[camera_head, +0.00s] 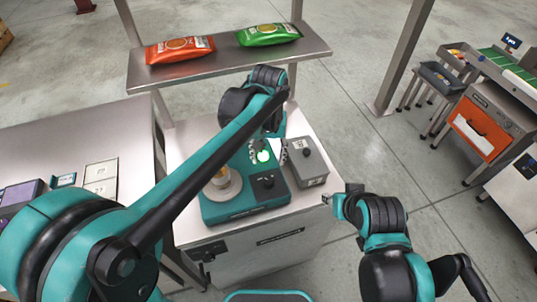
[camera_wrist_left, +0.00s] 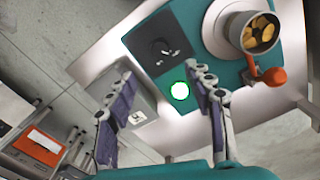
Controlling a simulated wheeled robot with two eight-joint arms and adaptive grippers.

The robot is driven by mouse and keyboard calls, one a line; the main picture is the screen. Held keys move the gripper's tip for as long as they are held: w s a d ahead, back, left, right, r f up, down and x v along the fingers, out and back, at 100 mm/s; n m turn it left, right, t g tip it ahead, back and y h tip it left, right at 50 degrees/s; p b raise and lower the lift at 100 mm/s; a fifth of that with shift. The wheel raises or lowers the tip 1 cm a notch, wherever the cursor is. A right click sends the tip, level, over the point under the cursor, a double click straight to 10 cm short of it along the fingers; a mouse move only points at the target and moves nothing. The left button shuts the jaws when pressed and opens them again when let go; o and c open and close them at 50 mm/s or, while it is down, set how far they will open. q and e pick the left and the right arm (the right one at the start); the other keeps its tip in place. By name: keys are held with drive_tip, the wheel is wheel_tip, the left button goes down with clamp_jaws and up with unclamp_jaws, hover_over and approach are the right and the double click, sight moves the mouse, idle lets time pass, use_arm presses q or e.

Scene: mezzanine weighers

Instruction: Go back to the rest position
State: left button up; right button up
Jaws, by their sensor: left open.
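My left gripper (camera_head: 268,150) hangs over the teal weigher (camera_head: 245,208), close to its lit green button (camera_head: 263,156). In the left wrist view the left gripper (camera_wrist_left: 161,72) has its two fingers well apart with nothing between them. The green button also shows there (camera_wrist_left: 180,91), near the right-hand finger. My right gripper (camera_head: 343,199) is off the right edge of the counter, and its jaws are too small to read. A metal cup (camera_wrist_left: 257,32) of chips stands on the weigher's round pan; my left arm partly hides it in the head view.
A grey box with a black knob (camera_head: 307,163) sits right of the weigher. A shelf (camera_head: 223,62) behind holds a red bag (camera_head: 180,50) and a green bag (camera_head: 268,35). A metal table (camera_head: 75,135) is at left. Open floor lies right, before an orange-fronted machine (camera_head: 479,128).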

idle(0.5)
use_arm(q)
drive_tip(key=s+a+f+t+b, duration=0.1)
drive_tip(key=s+a+t, duration=0.2)
drive_tip(key=s+a, duration=0.3)
drive_tip(key=s+a+f+t, duration=0.2)
drive_tip(key=s+a+t, duration=0.2)
drive_tip(key=a, duration=0.7)
drive_tip(key=shift+s+a+f+n+b, duration=0.15)
drive_tip(key=shift+s+a+n+b, duration=0.25)
drive_tip(key=shift+s, duration=0.8)
